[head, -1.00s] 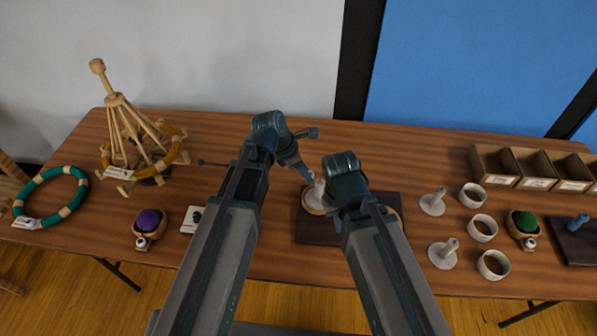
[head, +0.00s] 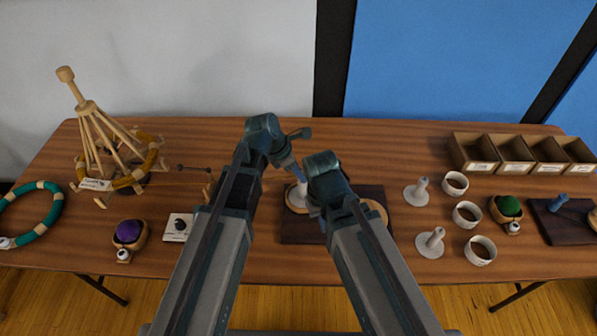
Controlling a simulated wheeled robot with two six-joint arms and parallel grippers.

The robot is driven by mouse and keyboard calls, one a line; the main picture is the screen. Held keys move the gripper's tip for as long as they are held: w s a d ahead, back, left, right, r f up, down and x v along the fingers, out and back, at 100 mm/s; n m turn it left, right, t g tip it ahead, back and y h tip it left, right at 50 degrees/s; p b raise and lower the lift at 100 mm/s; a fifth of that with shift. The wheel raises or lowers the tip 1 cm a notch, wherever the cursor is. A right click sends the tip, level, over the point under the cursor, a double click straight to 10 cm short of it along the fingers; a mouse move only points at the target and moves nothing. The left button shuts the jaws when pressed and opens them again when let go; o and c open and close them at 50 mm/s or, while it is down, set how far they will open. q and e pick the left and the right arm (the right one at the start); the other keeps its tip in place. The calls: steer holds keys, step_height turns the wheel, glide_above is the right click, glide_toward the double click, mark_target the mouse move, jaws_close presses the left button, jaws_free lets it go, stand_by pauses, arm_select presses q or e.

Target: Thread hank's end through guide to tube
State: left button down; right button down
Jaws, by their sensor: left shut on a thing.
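A mustard-yellow hank (head: 140,178) sits around the wooden swift (head: 103,135) at the left. A thin dark rod, possibly the guide (head: 193,168), shows just left of my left arm. A white tube (head: 298,192) stands on the dark winder board (head: 300,230), partly hidden by my arms. My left gripper (head: 295,172) is just above the tube, shut; what it holds is too small to make out, likely the hank's end. My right gripper (head: 322,222) points down over the board. Its fingertips are mostly hidden behind its own arm.
A teal hank (head: 39,231) lies at the far left. A purple ball in a bowl (head: 128,234) and a white card (head: 179,228) lie near the front. White cones (head: 416,192), cups (head: 467,214), a green ball (head: 508,207) and a compartment box (head: 515,153) stand at right.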

arm_select(q)
steer(key=shift+f, duration=0.15)
steer(key=c, duration=0.5)
jaws_free()
steer(key=shift+p+v, duration=6.25)
steer(key=shift+v, duration=0.7)
steer(key=s+f+m+y, duration=0.1)
steer(key=s+m, duration=0.3)
steer(key=m, duration=0.4)
steer(key=s+f+m+g+y+b, duration=0.1)
steer(key=s+m+y, duration=0.2)
steer(key=m, duration=0.6)
steer(key=s+f+m+g+y, duration=0.1)
steer(key=s+m, duration=0.6)
steer(key=m, duration=0.2)
steer(key=shift+d+f+y+b, duration=0.2)
steer(key=shift+f+y+b, duration=0.15)
steer(key=shift+y+b, duration=0.05)
